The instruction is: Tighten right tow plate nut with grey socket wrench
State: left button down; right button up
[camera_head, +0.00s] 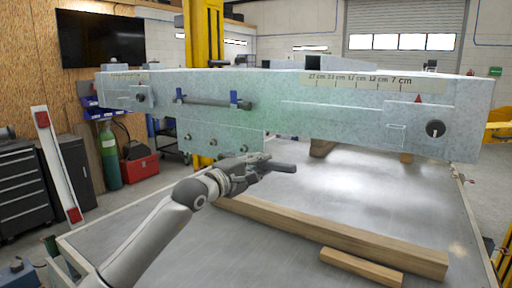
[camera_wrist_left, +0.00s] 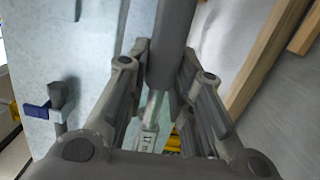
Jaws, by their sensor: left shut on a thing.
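My left gripper (camera_head: 258,167) is in front of the lower right part of the galvanised tow plate (camera_head: 215,126), a little below its bolts. It is shut on the grey socket wrench (camera_head: 284,167), whose dark handle sticks out to the right. In the left wrist view, the wrench's grey handle (camera_wrist_left: 171,42) runs between the fingers of the left gripper (camera_wrist_left: 165,75), with a shiny marked shaft below it. Several bolts or nuts show along the plate, the rightmost one (camera_head: 238,149) just above the gripper. I cannot tell whether the wrench touches any nut. My right gripper is not in view.
The long galvanised beam (camera_head: 350,95) spans the view above the metal table (camera_head: 330,185). A dark bar (camera_head: 212,102) rests in blue holders on its face. Wooden beams (camera_head: 330,236) lie along the table's front. The table top behind them is mostly clear.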

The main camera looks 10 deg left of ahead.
pick_arm(q)
jog(key=shift+d+f+m, duration=0.15)
jog(key=shift+f+m, duration=0.1)
jog(key=shift+m, duration=0.15)
jog(key=shift+p+x, duration=0.45)
jog(key=shift+x, duration=0.55)
jog(key=shift+w+f+b, duration=0.15)
jog(key=shift+w+b, duration=0.25)
jog(key=shift+w+d, duration=0.15)
jog(key=shift+w, duration=0.25)
jog(key=shift+b, duration=0.5)
jog(key=shift+w+d, duration=0.15)
jog(key=shift+w, duration=0.1)
jog(key=shift+w+d+b, duration=0.25)
jog(key=shift+w+b, duration=0.1)
jog(key=shift+w, duration=0.35)
jog(key=shift+w, duration=0.1)
